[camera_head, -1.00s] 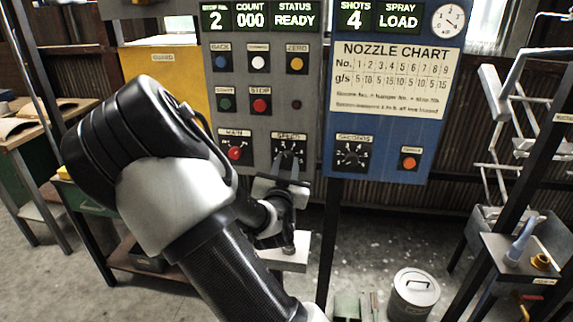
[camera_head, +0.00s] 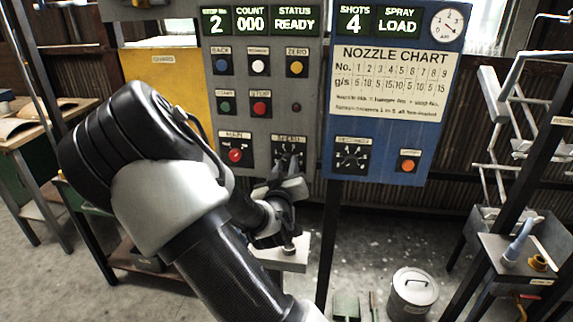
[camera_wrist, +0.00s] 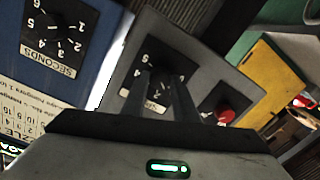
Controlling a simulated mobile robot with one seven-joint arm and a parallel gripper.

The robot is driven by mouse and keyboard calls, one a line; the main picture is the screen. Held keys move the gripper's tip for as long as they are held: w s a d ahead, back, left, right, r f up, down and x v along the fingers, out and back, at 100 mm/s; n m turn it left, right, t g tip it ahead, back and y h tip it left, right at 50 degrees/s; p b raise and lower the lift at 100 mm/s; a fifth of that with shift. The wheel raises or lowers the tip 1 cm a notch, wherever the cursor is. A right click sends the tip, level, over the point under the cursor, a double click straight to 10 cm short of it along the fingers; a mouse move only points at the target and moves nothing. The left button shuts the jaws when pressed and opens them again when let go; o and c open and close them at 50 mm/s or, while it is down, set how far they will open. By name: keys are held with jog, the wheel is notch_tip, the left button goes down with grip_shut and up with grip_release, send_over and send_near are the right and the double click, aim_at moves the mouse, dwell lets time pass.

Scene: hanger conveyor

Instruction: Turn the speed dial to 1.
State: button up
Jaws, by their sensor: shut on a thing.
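The speed dial (camera_head: 288,153) is a black knob on a black numbered plate, low on the grey control panel (camera_head: 247,120). My gripper (camera_head: 284,172) is at this dial from below, and its fingers partly cover it. In the wrist view the two fingers of my gripper (camera_wrist: 178,92) are shut on the speed dial's knob (camera_wrist: 163,88), and the picture is rolled over. Numbers show around the plate, but the fingers hide the pointer, so I cannot tell its setting.
The red main switch (camera_head: 235,155) sits just left of the dial. The blue panel (camera_head: 372,130) at right carries the seconds dial (camera_head: 351,156) and an orange button (camera_head: 408,165). A lidded metal can (camera_head: 413,292) stands on the floor.

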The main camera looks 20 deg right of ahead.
jog(key=shift+r+n, duration=0.1)
jog(key=shift+n, duration=0.9)
jog(key=o, duration=1.1)
